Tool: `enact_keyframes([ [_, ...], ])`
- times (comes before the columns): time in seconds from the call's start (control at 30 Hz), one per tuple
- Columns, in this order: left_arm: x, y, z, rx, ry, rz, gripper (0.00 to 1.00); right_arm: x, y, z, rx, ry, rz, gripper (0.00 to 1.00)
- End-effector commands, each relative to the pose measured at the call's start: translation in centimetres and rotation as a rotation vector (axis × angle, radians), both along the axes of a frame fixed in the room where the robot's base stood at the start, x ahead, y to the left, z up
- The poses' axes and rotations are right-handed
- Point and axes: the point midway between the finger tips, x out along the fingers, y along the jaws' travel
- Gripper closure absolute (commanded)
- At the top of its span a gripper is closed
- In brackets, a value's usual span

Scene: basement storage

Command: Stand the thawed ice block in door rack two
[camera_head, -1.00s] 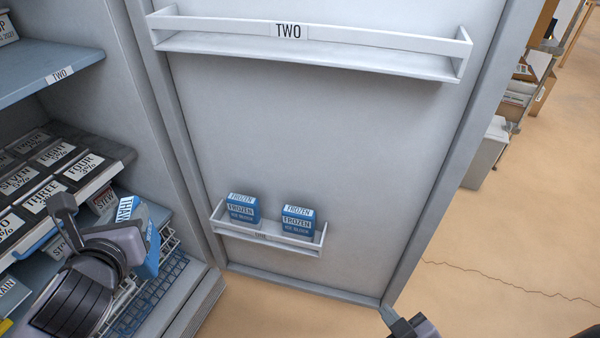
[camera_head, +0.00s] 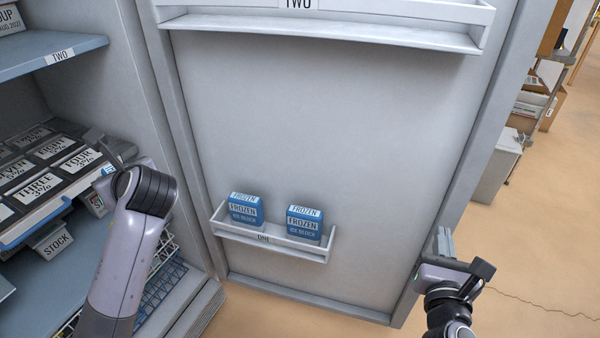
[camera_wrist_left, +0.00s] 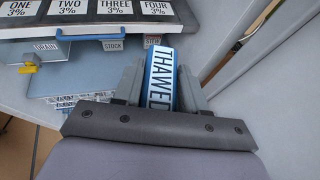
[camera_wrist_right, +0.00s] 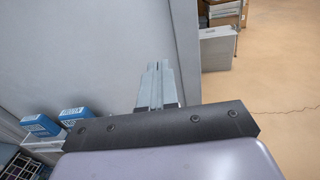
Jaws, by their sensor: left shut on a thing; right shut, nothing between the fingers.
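The thawed ice block (camera_wrist_left: 161,80), blue and white with "THAWED" on it, shows in the left wrist view. My left gripper (camera_wrist_left: 160,88) is shut on it. Door rack two (camera_head: 330,32) is a white, empty shelf at the top of the open door, partly cut off by the frame's top edge. My right gripper (camera_head: 445,243) is shut and empty, at the door's lower right edge; it also shows in the right wrist view (camera_wrist_right: 157,85).
Door rack one (camera_head: 270,243) holds two frozen ice blocks (camera_head: 245,209), (camera_head: 304,223). At left are a cabinet shelf labelled two (camera_head: 50,50) and a drawer of labelled black-and-white cartons (camera_head: 50,170). A wire basket (camera_head: 160,290) sits low. The door panel between the racks is clear.

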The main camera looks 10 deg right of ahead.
Motion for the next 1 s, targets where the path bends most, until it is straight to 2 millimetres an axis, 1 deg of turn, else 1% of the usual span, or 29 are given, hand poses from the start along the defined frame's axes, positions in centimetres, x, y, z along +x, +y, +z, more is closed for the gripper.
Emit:
enact_keyframes([
  [0.13, 0.2, -0.1, 0.2, 0.001, -0.006, 0.009, 1.00, 0.5, -0.3, 0.4, -0.052, 0.006, -0.009, 1.00],
  [0.27, 0.1, -0.1, 0.5, 0.001, -0.006, 0.009, 1.00, 1.7, -0.8, 0.5, -0.054, 0.005, -0.008, 1.00],
  [0.47, 0.1, -0.1, 0.8, 0.002, -0.005, 0.007, 1.00, 4.7, -2.1, 0.5, -0.053, 0.004, -0.008, 1.00],
  [0.8, 0.1, -0.1, 0.7, 0.001, -0.005, 0.007, 1.00, 9.9, -4.3, 0.4, -0.049, 0.005, -0.009, 1.00],
  [1.0, 0.1, -0.1, 0.6, 0.001, -0.005, 0.007, 1.00, 12.0, -5.3, 0.3, -0.050, 0.006, -0.008, 1.00],
])
